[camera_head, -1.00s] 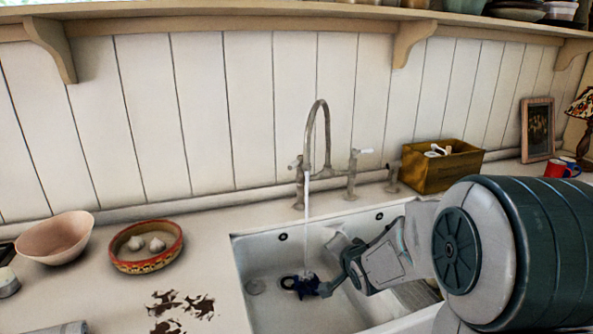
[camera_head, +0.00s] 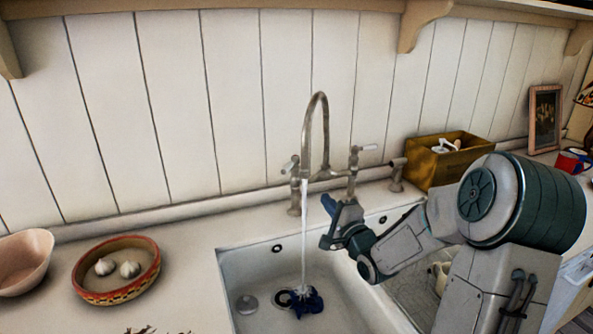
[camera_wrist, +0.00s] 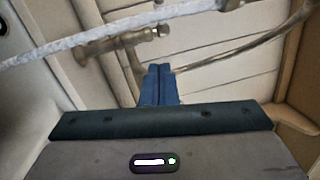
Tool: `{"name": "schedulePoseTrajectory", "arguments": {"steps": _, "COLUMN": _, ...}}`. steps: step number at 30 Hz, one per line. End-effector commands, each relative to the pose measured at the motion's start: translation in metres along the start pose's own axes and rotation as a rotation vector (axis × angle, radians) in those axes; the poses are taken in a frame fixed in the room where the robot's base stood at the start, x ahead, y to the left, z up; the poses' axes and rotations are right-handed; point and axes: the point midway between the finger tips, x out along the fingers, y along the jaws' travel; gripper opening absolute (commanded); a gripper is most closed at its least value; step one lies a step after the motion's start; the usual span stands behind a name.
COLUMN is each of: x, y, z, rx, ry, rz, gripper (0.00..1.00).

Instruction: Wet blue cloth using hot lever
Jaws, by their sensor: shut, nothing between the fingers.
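The blue cloth (camera_head: 308,303) lies crumpled on the bottom of the white sink, beside the drain. A stream of water (camera_head: 304,235) runs from the arched tap (camera_head: 318,110) down onto or right by the cloth. The tap has a lever on its left (camera_head: 290,165) and one on its right (camera_head: 364,148); no hot or cold mark is readable. My gripper (camera_head: 329,203) is shut and empty, above the sink just right of the stream and below the right lever. In the wrist view its blue fingers (camera_wrist: 160,85) are together, with the stream (camera_wrist: 110,30) crossing beyond them.
The sink's rim (camera_head: 228,285) surrounds the basin. A painted bowl with garlic (camera_head: 90,292) and a pink bowl (camera_head: 22,265) stand on the left counter. A wooden box (camera_head: 425,170), a mug (camera_head: 572,161) and a picture frame (camera_head: 545,120) stand at the right.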

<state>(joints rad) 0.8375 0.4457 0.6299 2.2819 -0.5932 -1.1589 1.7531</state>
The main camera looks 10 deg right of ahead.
Motion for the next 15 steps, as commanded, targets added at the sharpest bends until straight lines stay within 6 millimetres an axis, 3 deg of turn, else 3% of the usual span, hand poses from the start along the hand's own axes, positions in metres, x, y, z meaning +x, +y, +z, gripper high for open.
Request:
{"name": "schedulePoseTrajectory", "arguments": {"steps": 5, "x": 0.013, "y": -0.001, "z": 0.0, "rx": 0.005, "ry": -0.002, "rz": -0.005, "gripper": 0.0}}
{"name": "schedulePoseTrajectory", "arguments": {"steps": 15, "x": 0.081, "y": -0.002, "z": 0.002, "rx": 0.006, "ry": -0.005, "rz": -0.004, "gripper": 0.0}}
